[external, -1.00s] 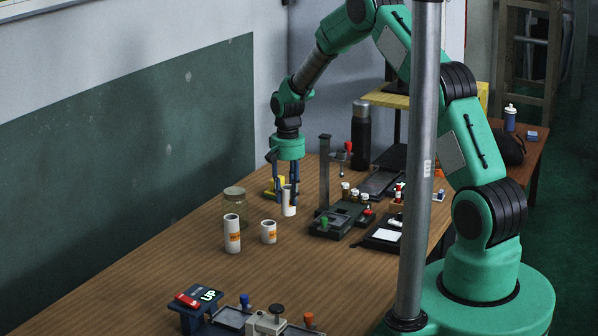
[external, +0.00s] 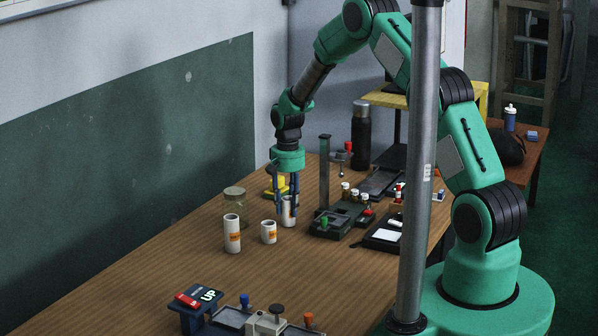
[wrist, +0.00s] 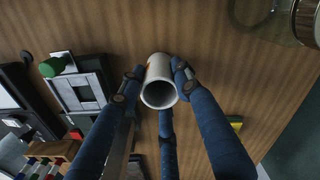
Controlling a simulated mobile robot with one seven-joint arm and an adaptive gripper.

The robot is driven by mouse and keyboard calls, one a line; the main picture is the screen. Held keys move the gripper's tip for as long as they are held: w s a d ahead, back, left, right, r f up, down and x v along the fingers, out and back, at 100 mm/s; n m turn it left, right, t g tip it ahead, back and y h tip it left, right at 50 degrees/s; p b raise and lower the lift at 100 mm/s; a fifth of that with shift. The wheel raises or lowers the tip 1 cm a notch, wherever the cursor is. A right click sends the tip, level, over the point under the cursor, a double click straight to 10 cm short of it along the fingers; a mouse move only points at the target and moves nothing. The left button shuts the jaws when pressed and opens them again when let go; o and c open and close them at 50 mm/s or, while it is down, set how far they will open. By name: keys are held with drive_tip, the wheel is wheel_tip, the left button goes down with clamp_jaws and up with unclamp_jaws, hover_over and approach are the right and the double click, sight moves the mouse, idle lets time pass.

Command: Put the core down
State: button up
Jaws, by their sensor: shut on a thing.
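The core, a white hollow tube with an orange label, is in my gripper (external: 289,205). In the external view the core (external: 288,218) is upright and low over the wooden table, partly hidden by the fingers; I cannot tell whether its bottom touches the wood. In the wrist view my gripper (wrist: 155,82) has its blue fingers closed around the core (wrist: 158,90), with its open end facing the camera. Two similar white cores stand on the table to the left, a taller one (external: 232,233) and a shorter one (external: 269,232).
A glass jar (external: 235,198) stands behind the white cores. A dark device with a green knob (external: 324,221) and a metal post (external: 324,172) are close on the right. A yellow object (external: 271,188) lies behind my gripper. The table's front left is clear.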

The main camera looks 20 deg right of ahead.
drive_tip(key=o, duration=1.2)
drive_tip(key=shift+f, duration=0.1)
drive_tip(key=shift+c, duration=0.2)
wheel_tip(320, 180, up, 12)
drive_tip(key=p, duration=0.2)
drive_tip(key=shift+p, duration=0.3)
drive_tip(key=shift+r, duration=0.2)
